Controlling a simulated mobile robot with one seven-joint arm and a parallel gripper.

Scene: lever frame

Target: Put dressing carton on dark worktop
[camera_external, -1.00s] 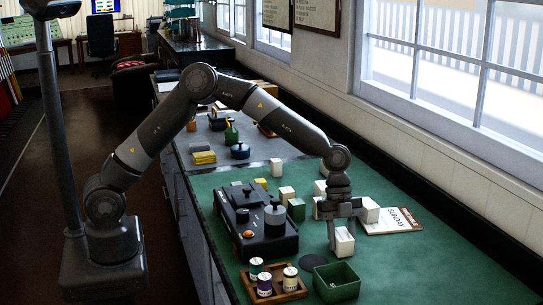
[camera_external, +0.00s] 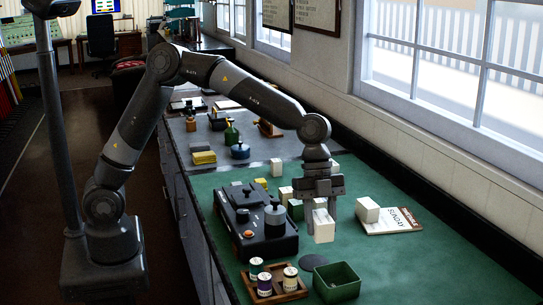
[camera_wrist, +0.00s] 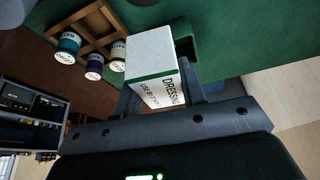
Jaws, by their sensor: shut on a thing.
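The dressing carton (camera_external: 323,229) is a white box held upright between the fingers of my gripper (camera_external: 319,207), above the green worktop in the external view. In the wrist view, the carton (camera_wrist: 150,58) shows its white side, a green stripe and a face printed "DRESSING", with my gripper's fingers beside it. My gripper is shut on the carton. The dark worktop (camera_external: 266,153) is the grey stretch beyond the green surface (camera_external: 400,270). My arm passes over its right side and hides part of it.
A black box with knobs (camera_external: 262,240), a green bin (camera_external: 337,281) and a wooden tray of spools (camera_external: 273,290) stand nearby. Other cartons, one white (camera_external: 367,210), stand around my gripper.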

